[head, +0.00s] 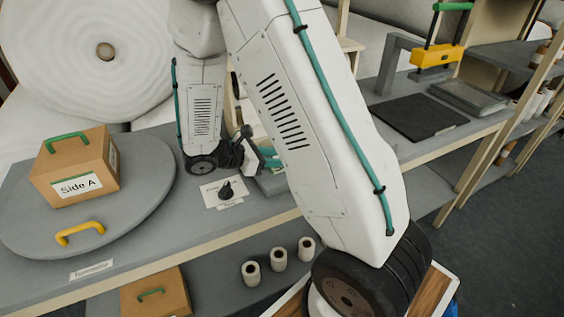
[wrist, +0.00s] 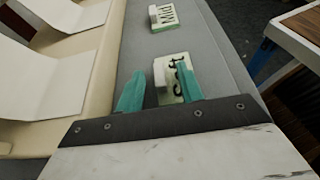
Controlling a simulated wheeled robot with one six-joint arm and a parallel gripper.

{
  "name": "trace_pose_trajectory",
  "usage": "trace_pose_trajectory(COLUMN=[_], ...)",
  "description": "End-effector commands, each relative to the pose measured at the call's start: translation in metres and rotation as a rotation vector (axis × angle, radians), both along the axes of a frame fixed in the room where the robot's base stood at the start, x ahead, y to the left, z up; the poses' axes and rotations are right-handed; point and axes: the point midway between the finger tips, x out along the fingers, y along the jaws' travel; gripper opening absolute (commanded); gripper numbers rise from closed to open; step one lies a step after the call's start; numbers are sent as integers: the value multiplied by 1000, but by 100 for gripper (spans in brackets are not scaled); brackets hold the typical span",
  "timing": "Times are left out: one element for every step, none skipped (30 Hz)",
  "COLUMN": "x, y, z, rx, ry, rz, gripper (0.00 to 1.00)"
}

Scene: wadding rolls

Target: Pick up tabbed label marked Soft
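The tabbed label marked Soft (wrist: 176,66) lies on the grey surface in the wrist view. It is a pale card with dark letters, partly covered by my right finger, and a raised white tab on its left side. My gripper (wrist: 159,73) is open, with its two teal fingers apart and the tab showing between their tips. I cannot tell whether a finger touches the label. In the head view my gripper (head: 255,155) is low over the bench, partly hidden by my arm, and the Soft label cannot be made out.
Another tabbed label with green edges, its text partly readable as "Mid" (wrist: 166,17), lies farther along. Cream padded material with white sheets (wrist: 50,65) borders the left. In the head view, a Side A box (head: 75,172) sits on a turntable (head: 130,200), and a black knob (head: 226,190) stands nearby.

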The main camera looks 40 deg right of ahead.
Motion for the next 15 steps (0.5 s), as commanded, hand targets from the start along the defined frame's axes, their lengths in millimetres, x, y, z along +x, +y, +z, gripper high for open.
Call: trace_pose_trajectory(x=[0,0,0,0,0,0,0,0,0,0,0,0,0,0,0], y=[0,0,0,0,0,0,0,0,1,1,1,1,1,1,1], z=[0,0,0,0,0,0,0,0,0,0,0,0,0,0,0], rx=[0,0,0,0,0,0,0,0,0,0,0,0,0,0,0], ry=[0,0,0,0,0,0,0,0,0,0,0,0,0,0,0], rz=[0,0,0,0,0,0,0,0,0,0,0,0,0,0,0], gripper=[37,37,29,21,12,1,0,0,0,0,0,0,0,0,0])
